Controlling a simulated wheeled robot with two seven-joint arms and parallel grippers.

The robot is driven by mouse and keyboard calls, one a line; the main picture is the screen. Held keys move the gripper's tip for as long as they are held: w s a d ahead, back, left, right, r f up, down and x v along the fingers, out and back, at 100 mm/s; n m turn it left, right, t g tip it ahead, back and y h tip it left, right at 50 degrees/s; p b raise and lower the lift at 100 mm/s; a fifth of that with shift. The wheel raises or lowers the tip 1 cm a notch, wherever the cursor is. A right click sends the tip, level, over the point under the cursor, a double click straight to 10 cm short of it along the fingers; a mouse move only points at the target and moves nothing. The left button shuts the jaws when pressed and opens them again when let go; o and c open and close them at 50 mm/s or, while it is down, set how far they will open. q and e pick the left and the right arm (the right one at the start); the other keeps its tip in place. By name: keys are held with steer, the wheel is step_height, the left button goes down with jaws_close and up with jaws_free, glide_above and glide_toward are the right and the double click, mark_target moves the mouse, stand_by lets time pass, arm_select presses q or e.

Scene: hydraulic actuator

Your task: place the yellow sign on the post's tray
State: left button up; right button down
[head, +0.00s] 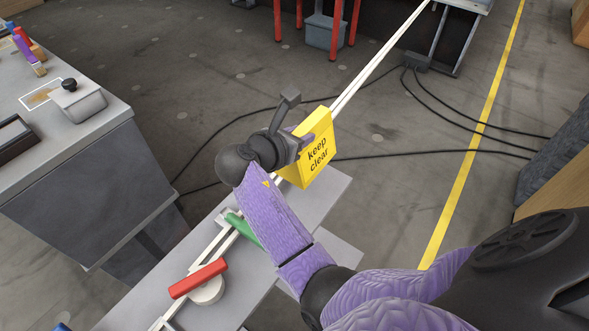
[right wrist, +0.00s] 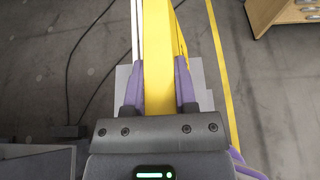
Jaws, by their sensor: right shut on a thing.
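The yellow sign (head: 318,152) is a thick block with "keep clear" in black on one face. My right gripper (head: 300,147) is shut on it and holds it tilted, in the air as far as I can tell. In the right wrist view the sign (right wrist: 158,60) stands between the two purple fingers of the right gripper (right wrist: 159,88). A light grey flat plate (head: 326,190) shows below the sign; I cannot tell whether it is the post's tray. No post shows clearly. My left gripper is not in view.
White pipes with a red handle (head: 198,278) and a green handle (head: 242,229) run over the grey surface below my right arm. A grey cabinet (head: 90,190) stands at left. Black cables (head: 455,118) and a yellow line (head: 473,150) cross the floor.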

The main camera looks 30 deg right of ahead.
mark_target(300, 168)
steer(key=f+b, duration=0.1)
steer(key=f, duration=0.2)
steer(key=f+b, duration=0.1)
steer(key=f, duration=0.2)
steer(key=f+b, duration=0.1)
steer(key=f, duration=0.1)
steer(key=shift+s+f, duration=0.3)
steer(key=shift+f, duration=0.2)
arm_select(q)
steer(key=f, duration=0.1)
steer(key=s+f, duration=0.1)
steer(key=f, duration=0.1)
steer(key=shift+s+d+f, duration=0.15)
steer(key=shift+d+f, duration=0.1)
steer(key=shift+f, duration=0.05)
arm_select(e)
steer(key=shift+c, duration=2)
jaws_free()
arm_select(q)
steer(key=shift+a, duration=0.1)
